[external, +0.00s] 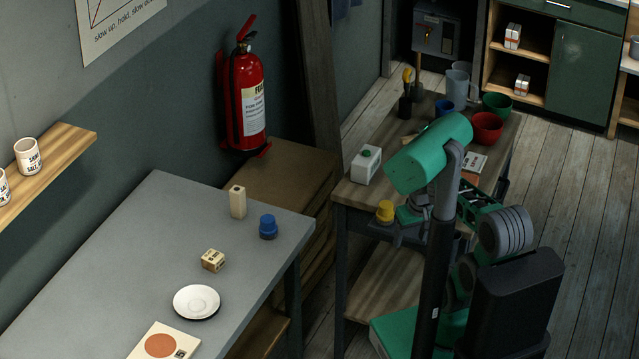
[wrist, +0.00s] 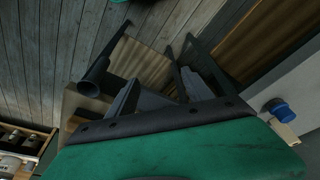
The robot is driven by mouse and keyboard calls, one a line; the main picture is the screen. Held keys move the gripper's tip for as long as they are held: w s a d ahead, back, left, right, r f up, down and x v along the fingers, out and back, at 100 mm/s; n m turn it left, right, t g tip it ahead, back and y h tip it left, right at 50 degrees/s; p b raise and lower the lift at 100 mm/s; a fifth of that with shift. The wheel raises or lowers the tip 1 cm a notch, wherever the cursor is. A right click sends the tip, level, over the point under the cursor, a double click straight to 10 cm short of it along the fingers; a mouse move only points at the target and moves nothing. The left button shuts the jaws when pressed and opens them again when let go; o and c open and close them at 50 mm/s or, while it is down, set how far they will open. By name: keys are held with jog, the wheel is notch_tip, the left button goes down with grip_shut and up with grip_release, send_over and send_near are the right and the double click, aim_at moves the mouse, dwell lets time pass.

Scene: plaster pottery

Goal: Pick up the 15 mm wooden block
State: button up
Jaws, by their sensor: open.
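On the grey table (external: 130,240) stands a tall pale wooden block (external: 237,203) with a dark mark on its top. A smaller wooden block (external: 213,260) with dark printing lies nearer; I cannot read a size on either. In the wrist view a pale block (wrist: 286,130), apparently the tall one, shows partly at the right edge. My gripper (wrist: 160,95) is open, with nothing seen between its dark fingers. It is away from the grey table, over the side of the wooden workbench; its fingers are not clear in the external view.
A blue-topped jar (external: 268,227) stands close to the tall block. A white saucer (external: 197,301) and a printed card (external: 163,343) lie nearer.

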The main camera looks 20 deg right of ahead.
jog(key=shift+o, duration=1.2)
